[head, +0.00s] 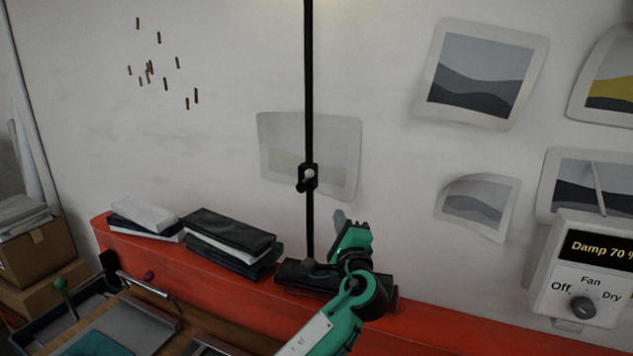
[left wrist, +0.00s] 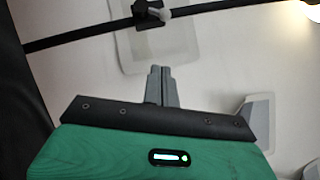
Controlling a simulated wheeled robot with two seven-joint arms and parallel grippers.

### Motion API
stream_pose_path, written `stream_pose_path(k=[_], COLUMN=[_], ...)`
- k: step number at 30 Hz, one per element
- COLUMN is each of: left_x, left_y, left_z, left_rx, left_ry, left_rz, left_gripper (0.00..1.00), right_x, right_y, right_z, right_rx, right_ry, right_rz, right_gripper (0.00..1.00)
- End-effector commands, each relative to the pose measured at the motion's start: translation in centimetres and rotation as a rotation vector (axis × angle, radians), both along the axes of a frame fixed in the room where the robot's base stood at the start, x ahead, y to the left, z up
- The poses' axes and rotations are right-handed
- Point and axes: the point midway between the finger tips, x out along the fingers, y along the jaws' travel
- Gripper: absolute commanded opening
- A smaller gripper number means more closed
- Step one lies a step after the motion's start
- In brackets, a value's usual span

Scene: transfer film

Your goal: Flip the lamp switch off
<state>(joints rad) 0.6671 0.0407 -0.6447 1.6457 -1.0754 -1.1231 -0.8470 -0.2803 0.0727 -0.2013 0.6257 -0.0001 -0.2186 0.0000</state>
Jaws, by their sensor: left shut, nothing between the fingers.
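The lamp switch (head: 308,175) is a small black box with a light grey lever on a thin black upright pole (head: 309,90) in the head view. It also shows at the top of the left wrist view (left wrist: 152,13), with its lever pointing to the right there. The lit lamp end (left wrist: 311,10) glows at the upper right of the left wrist view. My left gripper (head: 339,217) is shut and empty, below and to the right of the switch, apart from it. Its grey fingertips (left wrist: 161,70) lie together in the left wrist view. My right gripper is not in view.
A red shelf (head: 430,330) runs along the wall, with dark folded stacks (head: 232,232) left of the pole. Pictures (head: 480,70) hang on the wall. A control box (head: 585,275) with a dial is at the right. The space around the switch is clear.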

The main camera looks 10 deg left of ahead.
Motion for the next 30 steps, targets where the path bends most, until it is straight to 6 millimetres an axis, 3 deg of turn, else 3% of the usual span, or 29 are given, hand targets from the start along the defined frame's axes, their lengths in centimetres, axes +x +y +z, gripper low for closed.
stream_pose_path(k=[3,7,14,19,26,30], left_x=[0.0,0.1,2.0,5.2,9.1,9.7], left_y=[0.0,0.1,0.9,2.3,3.9,5.6], left_z=[0.0,0.0,0.9,1.8,2.7,3.4], left_rx=[0.0,-0.001,0.0,0.001,0.001,-0.001], left_ry=[0.001,0.0,0.0,0.001,0.002,0.001], left_rz=[0.0,0.0,0.003,0.004,0.003,0.002], left_gripper=[0.0,0.0,0.0,0.0,0.0,0.0], right_x=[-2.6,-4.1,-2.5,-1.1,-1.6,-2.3], right_y=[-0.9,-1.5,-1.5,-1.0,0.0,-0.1], right_z=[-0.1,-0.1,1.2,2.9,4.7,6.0], right_rx=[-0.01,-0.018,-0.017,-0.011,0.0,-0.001], right_ry=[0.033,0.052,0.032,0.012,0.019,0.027], right_rz=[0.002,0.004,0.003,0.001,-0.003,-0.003], right_gripper=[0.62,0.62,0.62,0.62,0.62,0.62])
